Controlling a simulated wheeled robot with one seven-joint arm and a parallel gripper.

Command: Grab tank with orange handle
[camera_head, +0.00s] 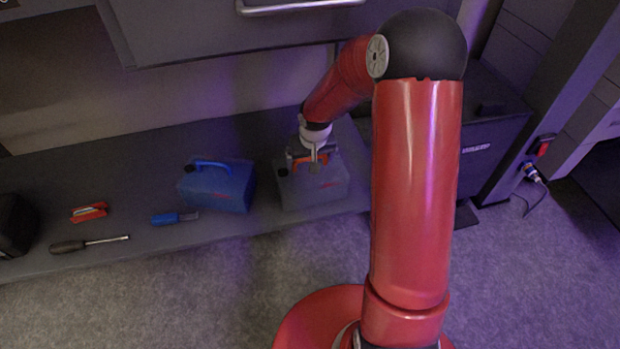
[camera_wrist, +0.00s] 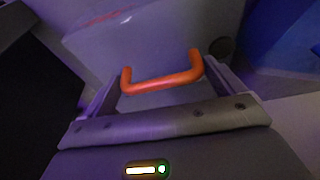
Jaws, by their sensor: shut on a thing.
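My gripper (camera_head: 312,160) is over the top of the tank, shut on the orange handle. The fingertips show only in part, at either side of the handle in the wrist view. The tank looks upright; I cannot tell whether it touches the shelf.
A blue tank (camera_head: 220,187) with a blue handle stands just left of the grey one. A blue-handled tool (camera_head: 172,218), a screwdriver (camera_head: 88,243) and a red-orange tool (camera_head: 89,212) lie further left on the shelf. A cabinet (camera_head: 230,35) overhangs behind. Open floor (camera_head: 200,300) lies in front.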

